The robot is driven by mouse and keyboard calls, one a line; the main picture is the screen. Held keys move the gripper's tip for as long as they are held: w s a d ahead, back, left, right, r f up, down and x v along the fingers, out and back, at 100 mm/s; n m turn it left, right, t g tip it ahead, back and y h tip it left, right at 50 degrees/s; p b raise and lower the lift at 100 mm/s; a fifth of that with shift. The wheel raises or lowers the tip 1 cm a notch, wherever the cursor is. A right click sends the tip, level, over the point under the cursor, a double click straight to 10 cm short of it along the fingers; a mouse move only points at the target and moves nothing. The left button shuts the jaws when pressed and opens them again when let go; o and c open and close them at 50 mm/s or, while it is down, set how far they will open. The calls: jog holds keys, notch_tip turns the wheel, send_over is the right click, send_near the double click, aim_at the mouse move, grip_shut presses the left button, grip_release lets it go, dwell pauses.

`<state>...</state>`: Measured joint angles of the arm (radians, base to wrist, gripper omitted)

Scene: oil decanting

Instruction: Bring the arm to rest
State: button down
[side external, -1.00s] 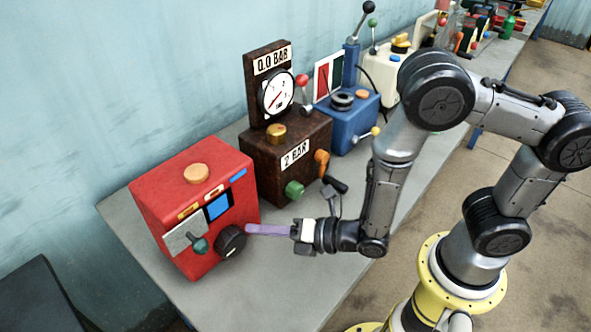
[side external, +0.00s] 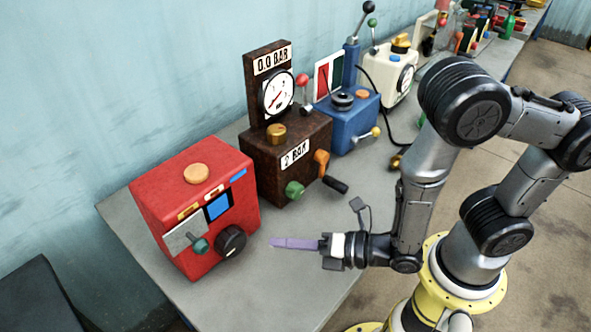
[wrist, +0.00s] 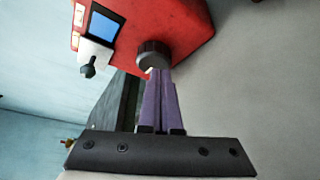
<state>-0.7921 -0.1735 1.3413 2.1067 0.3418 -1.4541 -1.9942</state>
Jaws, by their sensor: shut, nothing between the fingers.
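My gripper (side external: 272,242) has long purple fingers that are shut with nothing between them. In the side external view it is level above the grey bench, to the right of the red box (side external: 165,215), with a clear gap between the fingertips and the box's black knob (side external: 231,241). In the wrist view the shut fingers (wrist: 163,75) point toward the red box (wrist: 180,25), and their tips appear just below the black knob (wrist: 153,55). A teal-handled lever (side external: 200,246) sits beside the knob.
A dark brown gauge box (side external: 258,170) with a green knob and an orange handle stands behind my gripper. A blue box (side external: 350,130) and a cream box (side external: 390,80) stand farther back. The grey bench (side external: 285,290) is bare in front of my gripper.

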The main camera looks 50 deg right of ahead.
jog(key=w+d+r+m+g+h, duration=0.35)
jog(key=d+r+m, duration=0.35)
jog(key=r+m, duration=0.6)
jog(key=s+d+r+m+g+h, duration=0.1)
jog(key=s+d+r+m+g, duration=0.1)
jog(key=s+d+m, duration=0.4)
jog(key=s+d+r+m+g+h, duration=0.2)
jog(key=s+d+m, duration=0.4)
jog(key=s+m, duration=0.3)
jog(key=shift+s+r+g, duration=0.35)
jog(key=shift+s+r, duration=0.3)
jog(key=shift+r, duration=0.2)
